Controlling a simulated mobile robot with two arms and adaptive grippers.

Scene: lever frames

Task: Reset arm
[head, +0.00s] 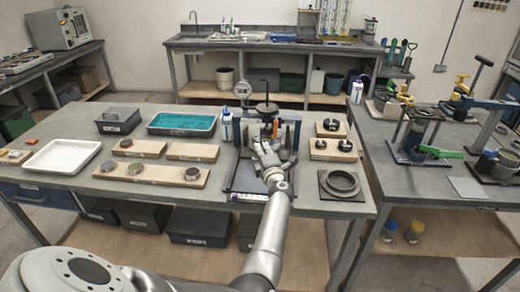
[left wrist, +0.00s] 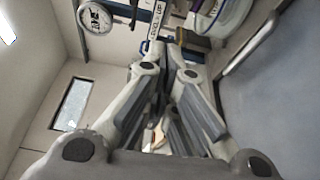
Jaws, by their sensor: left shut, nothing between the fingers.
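My left gripper (head: 264,147) is in front of the lever frame at the middle of the near bench. In the left wrist view its fingers (left wrist: 172,58) are drawn together with nothing between them. The lever frame has a round disc (head: 266,107) on top and a dark base plate (head: 248,180). A round dial gauge (head: 242,88) stands at its left and also shows in the left wrist view (left wrist: 96,17). My gripper hides part of the frame, and I cannot tell whether they touch. My right gripper is out of view.
Left of the frame are a white tray (head: 62,157), a blue-filled tray (head: 181,122), a dark caddy (head: 119,121) and wooden boards with metal parts. To the right are two wooden blocks (head: 334,150) and a ring on a plate (head: 342,184). Another bench (head: 471,188) stands right.

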